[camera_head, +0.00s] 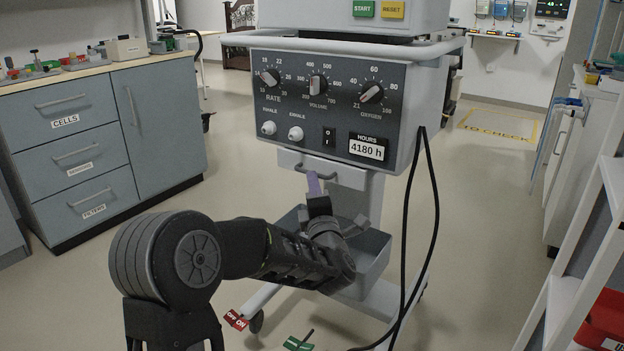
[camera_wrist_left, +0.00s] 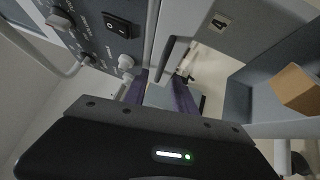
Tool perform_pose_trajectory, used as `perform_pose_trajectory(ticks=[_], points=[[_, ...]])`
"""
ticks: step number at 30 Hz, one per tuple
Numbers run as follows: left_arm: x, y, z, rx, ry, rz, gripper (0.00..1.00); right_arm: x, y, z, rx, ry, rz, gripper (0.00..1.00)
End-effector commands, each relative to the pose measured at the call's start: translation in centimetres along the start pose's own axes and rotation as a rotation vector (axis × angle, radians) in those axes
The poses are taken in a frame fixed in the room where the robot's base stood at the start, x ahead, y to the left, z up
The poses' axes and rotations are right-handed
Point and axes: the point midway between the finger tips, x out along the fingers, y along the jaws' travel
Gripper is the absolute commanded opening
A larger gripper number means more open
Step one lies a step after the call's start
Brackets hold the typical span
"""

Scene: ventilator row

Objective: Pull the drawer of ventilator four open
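The ventilator (camera_head: 330,105) stands in the middle with a dark control panel. Its narrow grey drawer (camera_head: 345,175) sits just below the panel and looks shut. A label reading 4 shows on grey beside the dark handle in the wrist view (camera_wrist_left: 219,22). The drawer handle (camera_head: 300,168) is a dark bar; it also shows in the left wrist view (camera_wrist_left: 175,52). My left gripper (camera_head: 314,178) is at the handle from below. Its two purple fingers (camera_wrist_left: 160,92) are apart, with the handle's near end between or just beyond their tips; contact cannot be told. My right gripper is not in view.
A grey open bin (camera_head: 370,262) hangs below the drawer; a brown box (camera_wrist_left: 296,90) shows in it in the wrist view. Black cables (camera_head: 432,220) hang at the right. A drawer cabinet (camera_head: 90,140) stands left.

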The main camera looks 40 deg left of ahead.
Motion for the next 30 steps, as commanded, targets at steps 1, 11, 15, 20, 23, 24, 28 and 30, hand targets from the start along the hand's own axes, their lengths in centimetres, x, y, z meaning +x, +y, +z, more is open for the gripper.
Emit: perform_pose_trajectory(ticks=[1,11,15,20,23,24,28,30], points=[[0.8,-0.1,-0.1,-0.001,0.002,0.002,0.32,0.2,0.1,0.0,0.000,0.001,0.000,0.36],[4.2,-0.1,0.0,0.001,0.000,0.000,0.32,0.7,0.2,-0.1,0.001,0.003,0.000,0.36],[4.3,0.0,0.0,0.001,-0.001,0.000,0.32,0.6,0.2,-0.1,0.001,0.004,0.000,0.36],[4.3,0.0,0.0,0.001,-0.001,0.000,0.28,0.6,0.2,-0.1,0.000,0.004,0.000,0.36],[4.3,0.0,0.0,0.001,-0.001,0.000,0.20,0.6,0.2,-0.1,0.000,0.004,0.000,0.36],[4.3,0.0,0.0,0.001,-0.001,0.000,0.17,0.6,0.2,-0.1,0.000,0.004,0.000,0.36],[4.3,0.0,0.0,0.001,-0.001,0.000,0.06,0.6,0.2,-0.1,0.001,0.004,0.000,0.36],[4.3,0.0,0.0,0.001,-0.001,0.000,0.01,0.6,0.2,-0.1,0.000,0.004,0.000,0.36]])
